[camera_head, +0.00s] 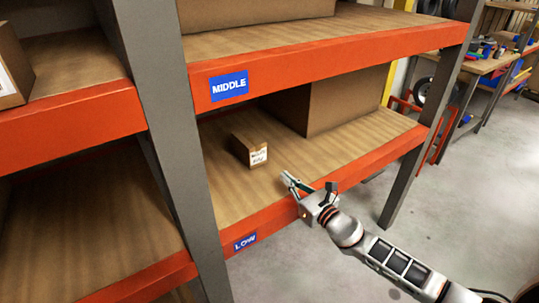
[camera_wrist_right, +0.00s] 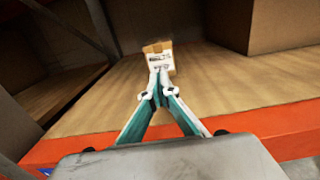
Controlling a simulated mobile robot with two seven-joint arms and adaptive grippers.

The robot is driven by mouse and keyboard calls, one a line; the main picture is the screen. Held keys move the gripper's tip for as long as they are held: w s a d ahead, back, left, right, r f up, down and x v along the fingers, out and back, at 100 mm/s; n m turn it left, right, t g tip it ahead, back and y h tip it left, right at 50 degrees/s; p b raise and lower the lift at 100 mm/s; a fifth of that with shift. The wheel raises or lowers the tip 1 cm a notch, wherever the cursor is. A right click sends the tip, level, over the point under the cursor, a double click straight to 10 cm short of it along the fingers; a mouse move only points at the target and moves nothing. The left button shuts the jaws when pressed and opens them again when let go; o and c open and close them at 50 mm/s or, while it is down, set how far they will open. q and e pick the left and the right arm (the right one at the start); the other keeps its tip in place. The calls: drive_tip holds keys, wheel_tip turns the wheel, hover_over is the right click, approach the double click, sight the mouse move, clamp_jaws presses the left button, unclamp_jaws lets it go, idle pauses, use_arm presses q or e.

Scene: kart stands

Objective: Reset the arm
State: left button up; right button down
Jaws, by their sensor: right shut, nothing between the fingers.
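My right gripper (camera_head: 291,181) reaches in from the lower right in the head view, just over the orange front edge of the low shelf. In the right wrist view the gripper (camera_wrist_right: 158,76) has its fingertips together with nothing between them. A small cardboard box (camera_head: 249,150) with a white label stands on the low shelf beyond the fingertips, apart from them in the head view. The box (camera_wrist_right: 158,48) also shows directly behind the fingertips in the right wrist view. My left gripper is in neither view.
The low shelf (camera_head: 353,147) also holds a large cardboard box (camera_head: 345,102) at the back. The middle shelf (camera_head: 300,43) is above, with a blue sign. A grey upright post (camera_head: 165,110) stands at left. Open floor (camera_head: 450,200) lies to the right, with a workbench (camera_head: 490,62) behind.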

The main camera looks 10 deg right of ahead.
drive_tip(key=shift+s+r+m, duration=0.2)
drive_tip(key=shift+s+m, duration=0.2)
drive_tip(key=shift+m, duration=0.1)
drive_tip(key=s+m+h, duration=0.1)
drive_tip(key=m, duration=0.1)
drive_tip(key=s+d+r+m+h, duration=0.1)
drive_tip(key=m, duration=0.1)
drive_tip(key=s+d+m+t+h, duration=0.1)
drive_tip(key=m, duration=0.2)
drive_tip(key=shift+s+r+h, duration=0.1)
drive_tip(key=shift+r+h, duration=0.05)
drive_tip(key=shift+h, duration=0.15)
drive_tip(key=s+d+f+m+g+h, duration=0.2)
drive_tip(key=s+d+f+m+g, duration=0.15)
drive_tip(key=s+m, duration=0.55)
drive_tip(key=s+d+f+m+g+h, duration=0.3)
drive_tip(key=s+d+m+g, duration=0.15)
drive_tip(key=s+m, duration=0.5)
drive_tip(key=s+d+f+m+g+h, duration=0.25)
drive_tip(key=s+d+m, duration=0.3)
drive_tip(key=s, duration=0.65)
drive_tip(key=w+a+f+m+t+y, duration=0.2)
drive_tip(key=a+f+y, duration=0.5)
drive_tip(key=a+f, duration=0.7)
drive_tip(key=a+m+t, duration=0.1)
drive_tip(key=a, duration=0.2)
drive_tip(key=shift+a+m+y, duration=0.15)
drive_tip(key=shift+m+y, duration=0.15)
drive_tip(key=shift+y, duration=0.05)
